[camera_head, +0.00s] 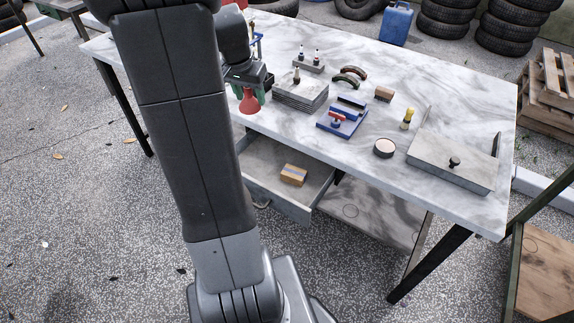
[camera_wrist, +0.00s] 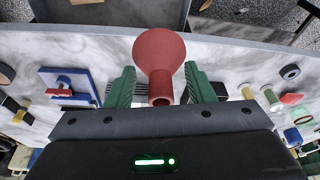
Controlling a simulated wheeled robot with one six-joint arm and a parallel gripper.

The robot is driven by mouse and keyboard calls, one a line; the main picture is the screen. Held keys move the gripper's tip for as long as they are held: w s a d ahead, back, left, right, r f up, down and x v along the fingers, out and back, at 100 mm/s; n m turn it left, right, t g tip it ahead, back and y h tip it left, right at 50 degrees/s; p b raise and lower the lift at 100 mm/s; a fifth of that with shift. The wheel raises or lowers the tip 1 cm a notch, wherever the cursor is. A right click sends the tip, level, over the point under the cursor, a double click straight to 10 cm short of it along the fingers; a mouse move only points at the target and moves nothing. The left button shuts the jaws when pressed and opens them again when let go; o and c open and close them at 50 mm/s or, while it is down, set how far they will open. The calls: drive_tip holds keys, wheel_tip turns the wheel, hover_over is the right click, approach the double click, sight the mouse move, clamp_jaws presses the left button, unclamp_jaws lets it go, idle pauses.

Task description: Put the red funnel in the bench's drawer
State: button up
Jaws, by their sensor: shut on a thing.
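The red funnel (camera_head: 249,103) is held in my gripper (camera_head: 250,95), just above the front part of the bench top. My gripper is shut on it, with green fingers on either side. In the wrist view the funnel (camera_wrist: 160,58) shows its wide end away from the palm and its narrow end between the fingers (camera_wrist: 161,90). The bench's drawer (camera_head: 262,182) is pulled open below the bench top's front edge, to the right of and below the funnel. The drawer also shows at the top of the wrist view (camera_wrist: 130,14).
The marble-patterned bench (camera_head: 440,90) holds a stack of grey plates (camera_head: 300,95), a blue vise-like tool (camera_head: 343,117), a round dark-rimmed disc (camera_head: 384,148) and a grey flat case with a knob (camera_head: 450,170). My arm hides the drawer's left side. Much of the drawer floor is bare.

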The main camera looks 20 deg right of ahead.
sight(251, 102)
drive_tip(key=x, duration=0.1)
drive_tip(key=b+x, duration=0.2)
drive_tip(key=shift+s+a, duration=0.1)
drive_tip(key=shift+a, duration=0.1)
wheel_tip(251, 102, down, 18)
drive_tip(key=b, duration=0.2)
drive_tip(key=shift+r+b, duration=0.1)
drive_tip(key=shift+b, duration=0.2)
drive_tip(key=o, duration=1)
drive_tip(key=shift+c, duration=0.2)
drive_tip(key=p+v, duration=0.1)
drive_tip(key=v, duration=1.1)
drive_tip(key=shift+p, duration=0.35)
drive_tip(key=shift+o, duration=0.2)
